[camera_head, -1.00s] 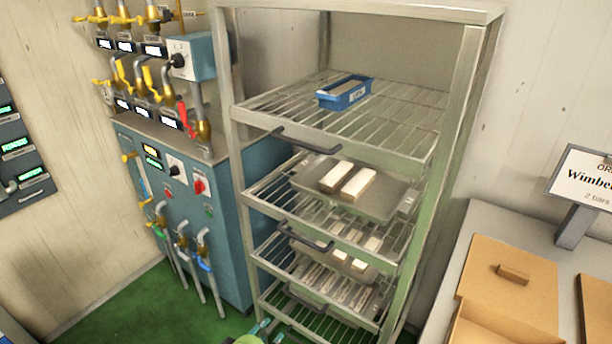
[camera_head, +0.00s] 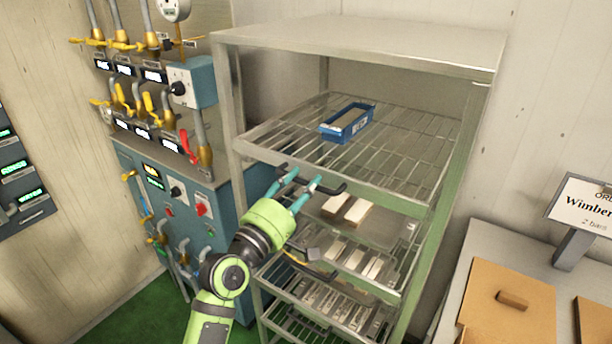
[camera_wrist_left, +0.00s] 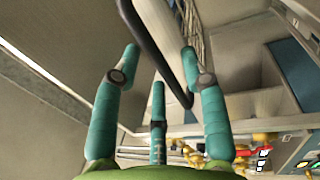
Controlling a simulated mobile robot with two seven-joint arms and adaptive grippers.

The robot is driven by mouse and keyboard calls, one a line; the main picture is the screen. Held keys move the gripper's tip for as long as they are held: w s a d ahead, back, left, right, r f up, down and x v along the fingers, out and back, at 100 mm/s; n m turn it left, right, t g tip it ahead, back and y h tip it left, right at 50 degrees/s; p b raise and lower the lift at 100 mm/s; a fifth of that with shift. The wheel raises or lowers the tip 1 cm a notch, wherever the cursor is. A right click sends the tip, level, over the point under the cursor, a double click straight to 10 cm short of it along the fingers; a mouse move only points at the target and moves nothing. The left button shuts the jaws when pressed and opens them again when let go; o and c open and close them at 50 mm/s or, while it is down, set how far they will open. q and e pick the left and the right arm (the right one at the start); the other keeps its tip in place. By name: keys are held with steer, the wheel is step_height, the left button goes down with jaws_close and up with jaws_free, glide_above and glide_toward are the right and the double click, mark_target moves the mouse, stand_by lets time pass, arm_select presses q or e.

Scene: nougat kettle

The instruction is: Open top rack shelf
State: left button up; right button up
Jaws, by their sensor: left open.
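The metal rack (camera_head: 445,185) has several wire shelves. Its top shelf (camera_head: 400,150) carries a dark handle (camera_head: 335,189) on its front edge. My left gripper (camera_head: 305,178) is at this handle, with its teal fingers open and pointing at it. In the left wrist view the dark handle (camera_wrist_left: 158,50) runs slantwise between the open fingers of the gripper (camera_wrist_left: 160,54); I cannot tell whether they touch. The fingers hide part of the handle in the head view. My right gripper is not in view.
A blue tray (camera_head: 347,123) sits on the top shelf. Pale bars (camera_head: 357,211) lie on the shelf below. A teal cabinet with valves (camera_head: 150,165) stands close at the left.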

arm_select(q)
steer(key=shift+x, duration=0.75)
steer(key=shift+w, duration=0.1)
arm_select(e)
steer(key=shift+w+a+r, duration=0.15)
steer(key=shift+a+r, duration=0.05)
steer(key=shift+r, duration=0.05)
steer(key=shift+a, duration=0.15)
arm_select(q)
jaws_close()
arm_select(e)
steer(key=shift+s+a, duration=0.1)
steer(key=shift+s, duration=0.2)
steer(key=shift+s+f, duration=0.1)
